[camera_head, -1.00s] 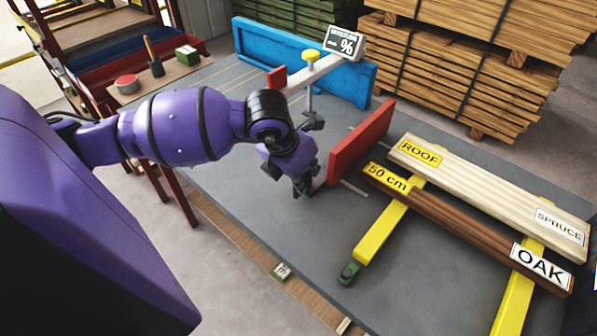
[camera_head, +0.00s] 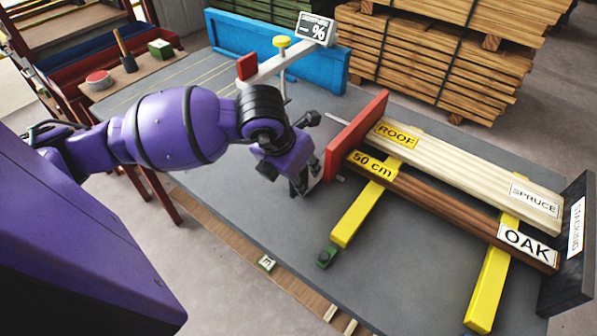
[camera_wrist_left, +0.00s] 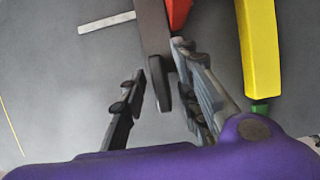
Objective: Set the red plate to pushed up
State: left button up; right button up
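The large red plate (camera_head: 357,137) stands upright on the grey table, against or very close to the left ends of the boards. In the left wrist view only a bit of red plate (camera_wrist_left: 178,12) shows at the top. A dark grey bar (camera_wrist_left: 154,35) beside it reaches down between my fingers. My left gripper (camera_head: 301,184) is low at the plate's near left end. In the left wrist view my left gripper (camera_wrist_left: 162,100) is open around the bar's end, with the right finger close to the bar and a gap on the left. My right gripper is out of view.
A pale spruce board (camera_head: 470,168) and brown oak board (camera_head: 450,204) lie across yellow supports (camera_head: 362,212), right of the plate. A dark end stop (camera_head: 567,250) stands at their right ends. A moisture meter (camera_head: 316,29), small red plate (camera_head: 246,66) and blue trough (camera_head: 230,38) are behind.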

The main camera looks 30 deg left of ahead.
pick_arm(q)
jog(key=shift+r, duration=0.1)
jog(key=v, duration=1.1)
jog(key=shift+s+r, duration=0.25)
jog(key=shift+r, duration=0.1)
